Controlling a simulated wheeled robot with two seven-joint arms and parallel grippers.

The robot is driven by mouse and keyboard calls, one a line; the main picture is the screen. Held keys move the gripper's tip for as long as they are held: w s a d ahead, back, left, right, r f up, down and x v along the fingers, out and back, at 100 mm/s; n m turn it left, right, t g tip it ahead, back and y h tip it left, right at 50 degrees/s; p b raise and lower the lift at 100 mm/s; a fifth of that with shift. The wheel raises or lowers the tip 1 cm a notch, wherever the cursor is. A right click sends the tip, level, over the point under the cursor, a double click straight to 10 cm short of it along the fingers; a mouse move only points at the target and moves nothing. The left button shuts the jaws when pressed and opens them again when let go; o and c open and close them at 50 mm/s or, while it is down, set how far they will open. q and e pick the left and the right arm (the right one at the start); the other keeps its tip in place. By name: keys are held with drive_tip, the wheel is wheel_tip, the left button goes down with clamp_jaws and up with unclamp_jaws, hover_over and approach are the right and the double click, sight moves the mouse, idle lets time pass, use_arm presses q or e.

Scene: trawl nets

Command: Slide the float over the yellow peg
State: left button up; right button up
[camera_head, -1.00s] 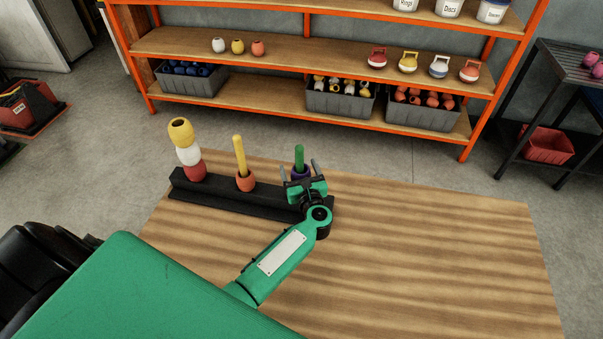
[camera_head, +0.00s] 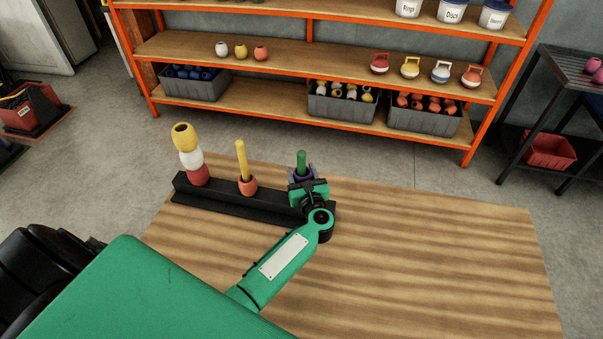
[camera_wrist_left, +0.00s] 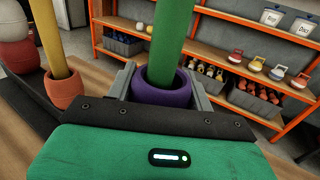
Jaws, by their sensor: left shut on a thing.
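The yellow peg (camera_head: 241,160) stands in the middle of the black rack (camera_head: 238,201), with an orange float (camera_head: 247,186) around its base. The green peg (camera_head: 301,158) stands at the rack's right end. A purple float (camera_head: 302,174) is low around the green peg. My left gripper (camera_head: 303,177) is shut on this float, one finger on each side. The left wrist view shows the purple float (camera_wrist_left: 163,92) between the fingers, with the green peg (camera_wrist_left: 167,38) rising through it. The yellow peg (camera_wrist_left: 47,38) is to its left. My right gripper is not in view.
At the rack's left end, a yellow float (camera_head: 185,136), a white float (camera_head: 191,159) and a red float (camera_head: 198,175) are stacked. The wooden table (camera_head: 430,260) is clear on the right. An orange shelf (camera_head: 300,58) with bins stands behind.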

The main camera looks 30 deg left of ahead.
use_arm(q)
drive_tip(key=shift+r+p, duration=0.45)
drive_tip(key=shift+r, duration=0.45)
wheel_tip(320, 180, up, 2)
drive_tip(key=shift+p, duration=0.65)
drive_tip(key=shift+a+r+p, duration=0.1)
drive_tip(key=shift+r+p, duration=1.25)
drive_tip(key=shift+r, duration=0.7)
wheel_tip(320, 180, up, 8)
drive_tip(key=p, duration=0.5)
hover_over(303, 160)
drive_tip(key=x, duration=0.3)
drive_tip(key=shift+s+r+p, duration=0.1)
drive_tip(key=shift+r+p, duration=0.15)
drive_tip(key=shift+p, duration=0.05)
